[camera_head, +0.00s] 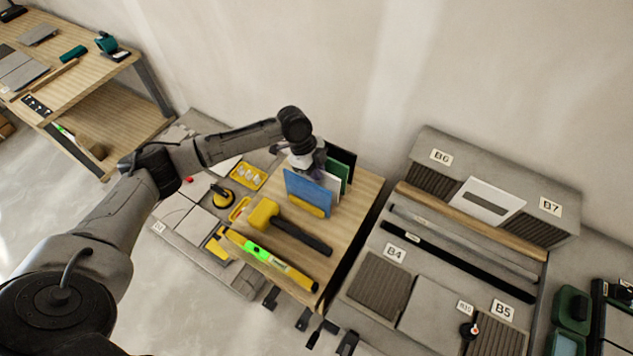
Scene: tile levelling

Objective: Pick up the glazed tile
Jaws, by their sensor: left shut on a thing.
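Several thin upright tiles stand in a row on the wooden bench top: a blue tile (309,190) in front, then a white one (333,183), a green one (338,170) and a black one (343,155) behind. Which one the task calls glazed, I cannot tell from looks. My left gripper (309,167) is at the top edge of the row, just behind the blue tile's upper edge. It is shut on a tile there; its fingertips are partly hidden, and the blue tile seems the closest. My right gripper is not in view.
A yellow-headed mallet (263,215) and a yellow level (270,260) lie in front of the tiles. A suction cup (222,197) and yellow trays (248,176) lie to the left. A grey bench with labelled bays (420,300) stands right.

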